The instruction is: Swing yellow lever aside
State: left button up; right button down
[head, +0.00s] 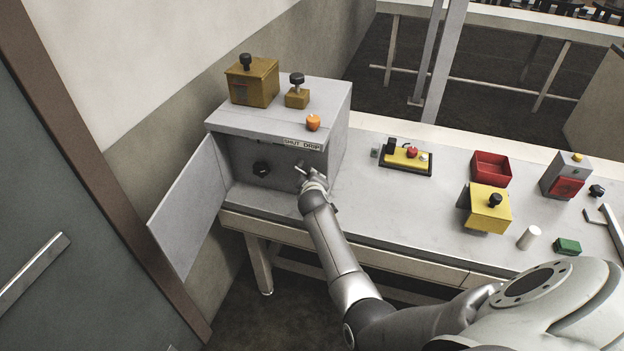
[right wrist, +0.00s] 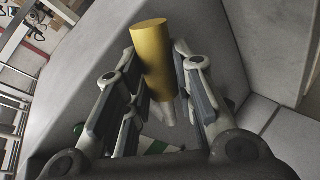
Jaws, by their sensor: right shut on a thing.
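The yellow lever (right wrist: 152,55) shows in the right wrist view as a thick yellow cylinder standing between my right gripper's fingers. My right gripper (right wrist: 160,108) is shut on it, with a finger pad on each side. In the head view my right gripper (head: 308,176) reaches into the open front of a grey cabinet (head: 277,120), at its right side below a label whose readable part says "SHUT DRIP". I cannot make out the lever there. My left gripper is not in view.
The cabinet's door (head: 190,210) hangs open to the left. A black knob (head: 261,168) sits inside. An orange button (head: 313,122) and brown boxes (head: 252,84) stand on top. To the right, the bench holds a button panel (head: 406,163), a red bin (head: 491,167) and a yellow box (head: 489,210).

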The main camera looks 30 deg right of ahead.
dwell(0.3)
jog(key=c, duration=1.2)
grip_release()
jog(key=v, duration=1.2)
